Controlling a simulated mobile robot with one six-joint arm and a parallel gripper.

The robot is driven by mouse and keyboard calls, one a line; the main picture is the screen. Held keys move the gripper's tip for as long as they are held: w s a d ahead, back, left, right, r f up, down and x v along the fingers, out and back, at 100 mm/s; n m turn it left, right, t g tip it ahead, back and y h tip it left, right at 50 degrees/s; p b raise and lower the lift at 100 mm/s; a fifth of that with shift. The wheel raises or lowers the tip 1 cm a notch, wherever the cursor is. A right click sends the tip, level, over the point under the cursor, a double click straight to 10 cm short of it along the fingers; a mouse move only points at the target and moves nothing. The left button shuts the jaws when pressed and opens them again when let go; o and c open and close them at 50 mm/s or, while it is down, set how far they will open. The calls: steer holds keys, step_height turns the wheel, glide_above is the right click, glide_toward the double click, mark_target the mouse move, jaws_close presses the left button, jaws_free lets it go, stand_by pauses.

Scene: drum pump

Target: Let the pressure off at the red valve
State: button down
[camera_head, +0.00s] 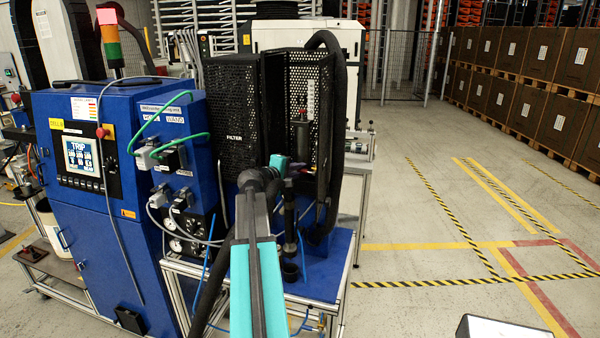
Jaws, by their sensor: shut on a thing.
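My arm reaches in from the bottom of the head view to a blue-topped bench with a dark pump assembly. My gripper (289,171) is small and dark at the arm's far end, beside the upright dark column (290,218) of the pump. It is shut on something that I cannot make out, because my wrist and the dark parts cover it. A dark upright cylinder (302,135) stands just above my gripper.
A blue control cabinet (110,220) with a screen reading TRIP (83,155) stands at left. A perforated black guard (232,115) marked FILTER and a thick black hose (338,130) surround the pump. Open floor with striped markings (450,217) lies to the right.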

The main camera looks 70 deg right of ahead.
steer(key=c, duration=1.8)
jaws_free()
steer(key=shift+o, duration=0.3)
steer(key=shift+a+f, duration=0.1)
steer(key=shift+f, duration=0.05)
steer(key=shift+a, duration=0.1)
steer(key=v, duration=0.7)
steer(key=shift+a+r, duration=0.3)
steer(key=shift+r, duration=0.05)
steer(key=shift+w, duration=0.1)
